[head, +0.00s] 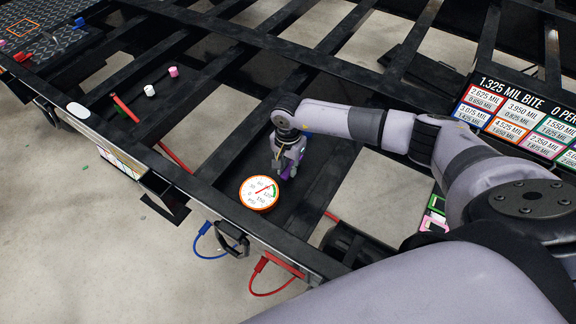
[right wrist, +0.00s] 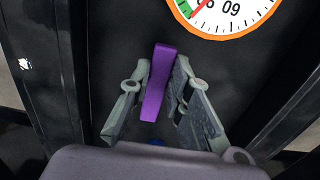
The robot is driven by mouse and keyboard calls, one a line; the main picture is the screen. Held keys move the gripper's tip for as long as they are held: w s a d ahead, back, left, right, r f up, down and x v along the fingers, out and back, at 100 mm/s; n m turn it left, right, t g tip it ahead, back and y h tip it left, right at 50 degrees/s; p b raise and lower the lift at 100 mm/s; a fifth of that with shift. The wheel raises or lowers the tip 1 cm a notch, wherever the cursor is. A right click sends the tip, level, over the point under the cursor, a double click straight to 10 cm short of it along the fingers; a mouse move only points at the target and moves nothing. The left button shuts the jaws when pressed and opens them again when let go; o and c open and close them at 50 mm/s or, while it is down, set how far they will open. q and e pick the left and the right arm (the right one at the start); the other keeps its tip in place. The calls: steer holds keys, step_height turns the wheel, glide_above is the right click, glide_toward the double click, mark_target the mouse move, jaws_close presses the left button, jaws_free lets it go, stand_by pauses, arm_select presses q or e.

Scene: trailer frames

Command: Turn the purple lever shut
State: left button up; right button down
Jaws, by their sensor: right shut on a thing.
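The purple lever (right wrist: 158,85) is a flat bar that shows in the right wrist view between the two grey fingers of my right gripper (right wrist: 158,100). The right gripper is shut on it, with the lever's far end sticking out past the fingertips. In the head view my right gripper (head: 289,160) points down inside the black frame, just beyond a round gauge. There only a little purple shows around the fingers, and most of the lever is hidden. My left gripper is not in view.
The round orange-rimmed gauge (head: 259,193) stands close to my right gripper; it also shows in the right wrist view (right wrist: 225,12). Black frame beams (head: 215,165) surround the gripper. Blue (head: 204,240) and red (head: 262,272) cables hang at the front edge. A sign board (head: 525,115) stands at right.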

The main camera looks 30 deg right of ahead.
stand_by(0.4)
steer(key=shift+w+a+f+m+b, duration=0.15)
steer(key=shift+w+m+b, duration=0.3)
steer(key=shift+m+b, duration=0.6)
steer(key=shift+w+a+m+b, duration=0.15)
steer(key=shift+w+m+b, duration=0.35)
steer(key=shift+m+b, duration=0.75)
steer(key=w+m+b, duration=0.1)
steer(key=m+b, duration=0.1)
steer(key=w+m+b, duration=0.1)
steer(key=m, duration=0.2)
steer(key=shift+w+b, duration=0.1)
steer(key=shift+b, duration=0.3)
steer(key=m+b, duration=0.1)
steer(key=m, duration=0.1)
steer(key=w+d+m, duration=0.1)
steer(key=m, duration=0.1)
steer(key=shift+w+b, duration=0.15)
steer(key=shift+b, duration=0.25)
steer(key=shift+w+d+r+m+b, duration=0.1)
steer(key=shift+w+d+m+b, duration=0.15)
steer(key=shift+m, duration=0.45)
steer(key=shift+w+d+r+m+b, duration=0.1)
steer(key=shift+d+m+b, duration=0.1)
steer(key=shift+m, duration=0.5)
steer(key=shift+w+d+m+b, duration=0.2)
steer(key=shift+m+b, duration=0.05)
steer(key=shift+m, duration=0.45)
steer(key=c, duration=1.5)
jaws_free()
